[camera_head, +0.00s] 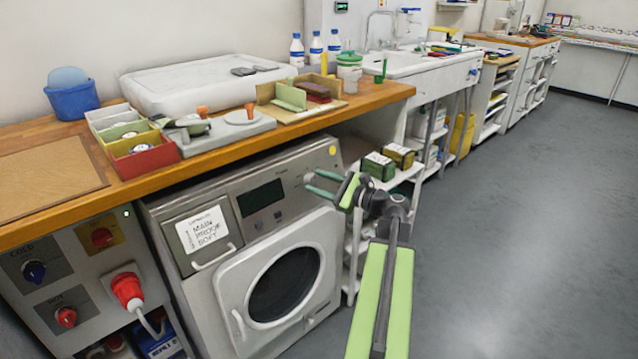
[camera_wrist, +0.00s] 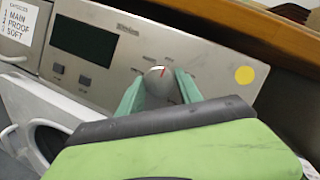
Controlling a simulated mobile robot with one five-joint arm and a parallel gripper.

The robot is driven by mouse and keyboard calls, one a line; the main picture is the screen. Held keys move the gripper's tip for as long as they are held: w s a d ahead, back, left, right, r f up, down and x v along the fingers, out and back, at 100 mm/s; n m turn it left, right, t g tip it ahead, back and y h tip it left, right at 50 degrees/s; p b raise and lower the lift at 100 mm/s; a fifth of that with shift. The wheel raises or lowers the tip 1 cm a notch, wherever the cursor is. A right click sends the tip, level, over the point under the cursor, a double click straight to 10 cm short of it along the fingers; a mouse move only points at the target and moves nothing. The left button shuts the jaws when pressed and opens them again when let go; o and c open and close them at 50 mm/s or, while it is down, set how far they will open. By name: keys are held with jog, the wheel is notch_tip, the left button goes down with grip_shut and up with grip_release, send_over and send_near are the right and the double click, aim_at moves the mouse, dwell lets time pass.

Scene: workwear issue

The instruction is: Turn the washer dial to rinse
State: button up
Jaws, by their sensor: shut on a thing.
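The washer (camera_head: 215,257) stands under the wooden counter, its grey control panel facing me. In the wrist view the dial (camera_wrist: 157,75) is a round silver knob with a red mark near its upper right. The small labels around it are too blurred to read. My gripper (camera_head: 309,183) reaches the panel from the right. In the wrist view its green fingers (camera_wrist: 158,82) sit on either side of the dial and are shut on it. In the head view the fingers partly hide the dial. The washer's dark display (camera_wrist: 83,41) is left of the dial.
The counter edge (camera_head: 330,115) overhangs just above the panel. Open grey floor (camera_head: 500,200) lies farther right.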

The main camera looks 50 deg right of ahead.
jog(key=n+p, duration=0.1)
jog(key=n+g+y+p, duration=0.1)
jog(key=n, duration=0.1)
jog(key=n+p, duration=0.1)
jog(key=n, duration=0.1)
jog(key=shift+r+g, duration=0.3)
jog(key=shift+g, duration=0.1)
jog(key=n+g+p, duration=0.1)
jog(key=n+p, duration=0.1)
jog(key=n, duration=0.1)
jog(key=shift+y, duration=0.3)
jog(key=shift+n+g+p, duration=0.3)
jog(key=shift+n+p, duration=0.4)
jog(key=shift+n, duration=0.1)
jog(key=shift+f, duration=0.15)
jog(key=o, duration=1.4)
jog(key=shift+w, duration=0.1)
jog(key=shift+c, duration=0.2)
